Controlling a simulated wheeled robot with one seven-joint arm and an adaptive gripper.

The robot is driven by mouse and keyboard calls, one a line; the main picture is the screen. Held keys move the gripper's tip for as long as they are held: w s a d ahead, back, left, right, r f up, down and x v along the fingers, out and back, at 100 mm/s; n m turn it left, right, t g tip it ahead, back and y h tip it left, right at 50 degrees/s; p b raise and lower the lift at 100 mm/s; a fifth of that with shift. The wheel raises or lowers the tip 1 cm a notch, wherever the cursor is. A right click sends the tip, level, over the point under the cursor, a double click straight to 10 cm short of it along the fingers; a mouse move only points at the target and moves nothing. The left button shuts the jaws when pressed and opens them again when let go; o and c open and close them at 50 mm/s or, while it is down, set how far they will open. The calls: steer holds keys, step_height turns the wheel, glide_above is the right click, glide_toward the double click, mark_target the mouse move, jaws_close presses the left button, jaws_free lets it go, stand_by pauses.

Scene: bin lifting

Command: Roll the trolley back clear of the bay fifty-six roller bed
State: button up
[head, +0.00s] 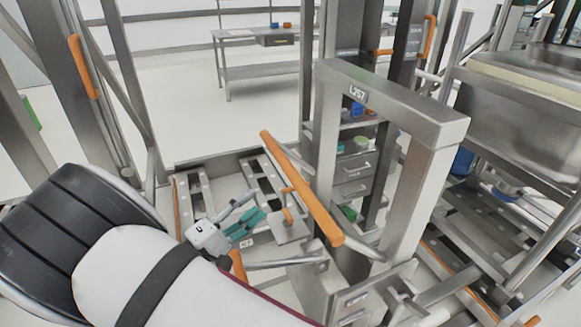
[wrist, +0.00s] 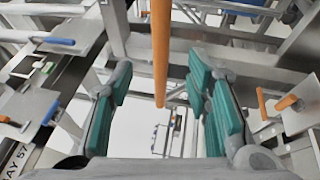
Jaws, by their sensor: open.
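My gripper (head: 248,213), with teal pads, is open in the head view, left of a long orange push bar (head: 300,187). The bar is joined by a grey arm to a steel upright frame marked L257 (head: 395,100), which seems to belong to the trolley. In the wrist view the orange bar (wrist: 160,45) runs down from the top edge between my two spread fingers, with gaps on both sides. Its depth relative to the fingertips is unclear. A low steel bed (head: 205,200) with slotted rails lies beyond my gripper. I cannot tell which bay it belongs to.
A small orange T-handle (head: 288,208) stands on a plate near my gripper. A drawer unit (head: 353,175) stands behind the frame, and a large steel bin (head: 520,95) at the right. A workbench (head: 265,45) stands at the back. Pale open floor (head: 180,100) lies before it.

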mark_target(291, 175)
steer(key=x, duration=1.3)
steer(key=shift+w+d+p, duration=0.15)
steer(key=shift+d+p, duration=0.15)
steer(key=shift+p, duration=0.1)
jaws_close()
